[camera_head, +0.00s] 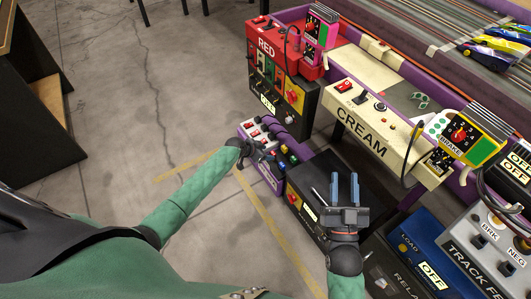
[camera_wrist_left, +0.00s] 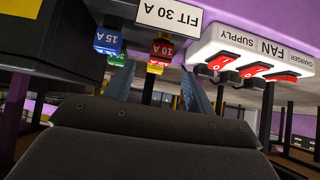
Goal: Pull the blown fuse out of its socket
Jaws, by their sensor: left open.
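My left gripper (camera_head: 249,154) is at the left side of a purple fuse box (camera_head: 262,178) in the head view; its fingers are hard to make out there. In the left wrist view the picture is upside down, and its two blue-grey fingers (camera_wrist_left: 158,90) stand apart with nothing held. Beyond the gap are a red 10 A fuse (camera_wrist_left: 161,48) and a yellow fuse (camera_wrist_left: 159,67). A blue 15 A fuse (camera_wrist_left: 108,42) and a green fuse (camera_wrist_left: 116,58) are to the left. I cannot tell which is blown. My right gripper (camera_head: 345,180) is open and empty.
A "FIT 30 A" label (camera_wrist_left: 164,15) is beside the fuses. A white panel (camera_wrist_left: 244,48) with three red switches is close to the right finger. The CREAM console (camera_head: 374,128), RED box (camera_head: 277,72) and blue LOAD box (camera_head: 418,247) stand nearby. Floor is clear at left.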

